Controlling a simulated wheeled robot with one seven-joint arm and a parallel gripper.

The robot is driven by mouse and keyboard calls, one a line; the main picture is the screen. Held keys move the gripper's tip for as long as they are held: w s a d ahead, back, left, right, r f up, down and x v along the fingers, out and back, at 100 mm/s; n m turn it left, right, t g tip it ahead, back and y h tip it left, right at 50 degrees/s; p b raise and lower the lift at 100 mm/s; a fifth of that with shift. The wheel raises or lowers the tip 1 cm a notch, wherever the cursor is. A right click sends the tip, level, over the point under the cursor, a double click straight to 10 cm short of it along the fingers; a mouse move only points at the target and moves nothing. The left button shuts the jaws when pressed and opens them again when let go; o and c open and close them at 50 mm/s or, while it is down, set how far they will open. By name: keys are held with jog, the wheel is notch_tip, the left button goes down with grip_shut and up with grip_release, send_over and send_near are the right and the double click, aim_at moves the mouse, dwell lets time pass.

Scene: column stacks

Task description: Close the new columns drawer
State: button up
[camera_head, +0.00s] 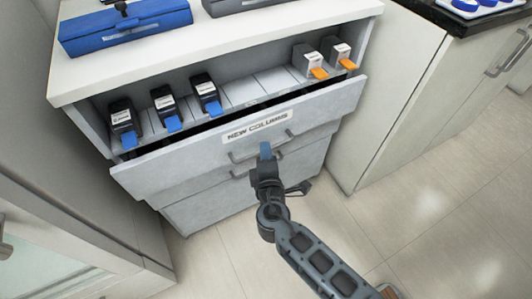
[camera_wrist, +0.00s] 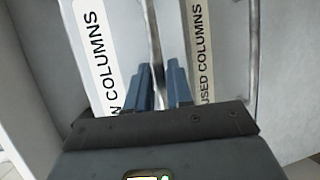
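The new columns drawer (camera_head: 190,164) is the top drawer of a white cabinet. It stands partly pulled out, and its "NEW COLUMNS" label faces me. Its front also shows in the wrist view (camera_wrist: 120,25), beside the "USED COLUMNS" drawer front (camera_wrist: 205,20). Two bar handles show near my gripper in the head view. My gripper (camera_head: 265,151) is at the middle of the drawer front, below the label, by the handles. In the wrist view its blue fingers (camera_wrist: 160,85) are a little apart. I cannot tell whether they touch a handle.
Three black columns with blue tabs (camera_head: 165,108) stand at the left behind the drawer front, and two with orange tabs (camera_head: 320,65) at the right. A side counter (camera_head: 440,15) stands at the right. Floor (camera_head: 420,200) is clear.

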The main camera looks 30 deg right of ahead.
aim_at(258, 142)
grip_shut()
jog(key=w+b, duration=0.1)
jog(key=w, duration=0.3)
jog(key=shift+w+b, duration=0.25)
jog(key=shift+b, duration=0.05)
jog(key=shift+o, duration=1.9)
grip_release()
